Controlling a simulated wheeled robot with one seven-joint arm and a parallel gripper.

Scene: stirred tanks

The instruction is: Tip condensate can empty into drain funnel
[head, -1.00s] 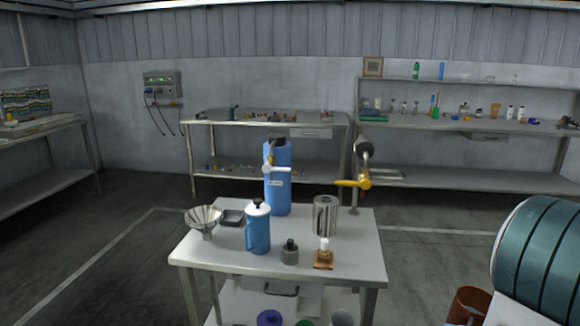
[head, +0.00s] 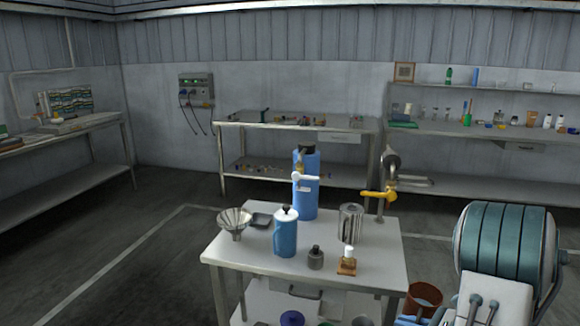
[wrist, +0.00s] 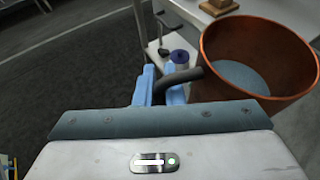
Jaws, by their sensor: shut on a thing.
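The condensate can is a copper-brown, open-topped can (wrist: 258,50) with a dark side handle (wrist: 182,78). Grey-blue contents show inside it. In the head view the can (head: 424,297) is at the lower right, beside the cart's right front corner, and looks upright. My gripper (wrist: 162,82), with blue fingers, is shut on the can's handle. In the head view my gripper is mostly cut off by the bottom edge. The drain funnel (head: 235,222), a wide silvery cone, stands at the left end of the cart top, well away from the can.
The cart (head: 265,262) also carries a blue jug (head: 286,235), a tall blue cylinder (head: 306,190), a steel canister (head: 350,224), a small grey bottle (head: 315,258) and a yellow-handled valve (head: 380,195). Open floor lies left of the cart.

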